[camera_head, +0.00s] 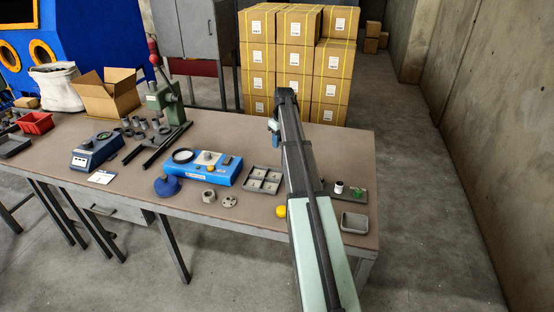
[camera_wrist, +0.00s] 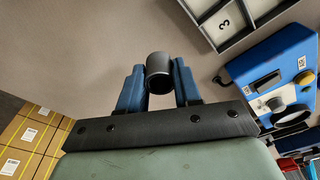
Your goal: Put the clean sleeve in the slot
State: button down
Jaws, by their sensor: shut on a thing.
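My gripper (camera_wrist: 159,82) is shut on a dark grey ring-shaped sleeve (camera_wrist: 159,66), held between its two blue fingers with the open end facing the camera. A grey tray (camera_head: 263,181) divided into slots lies on the table left of my arm. Its corner shows at the top of the wrist view (camera_wrist: 208,14), with a slot marked 3. The sleeve is apart from the tray.
A blue gauge device (camera_head: 204,168) stands left of the tray. A green press (camera_head: 167,103) and several grey rings stand farther left. A yellow cap (camera_head: 281,211), a grey nut (camera_head: 208,196) and a small tray (camera_head: 354,222) lie near the front edge. Stacked boxes (camera_head: 293,60) stand behind the table.

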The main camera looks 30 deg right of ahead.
aim_at(278, 164)
jog(key=shift+f, duration=4.35)
jog(key=shift+f, duration=0.1)
jog(key=c, duration=0.8)
grip_release()
jog(key=r, duration=0.3)
jog(key=s+r, duration=0.1)
jog(key=r, duration=0.7)
jog(key=shift+s+d+r, duration=0.15)
jog(key=shift+r, duration=0.05)
jog(key=shift+o, duration=0.5)
jog(key=shift+s+r, duration=0.1)
jog(key=shift+r, duration=0.25)
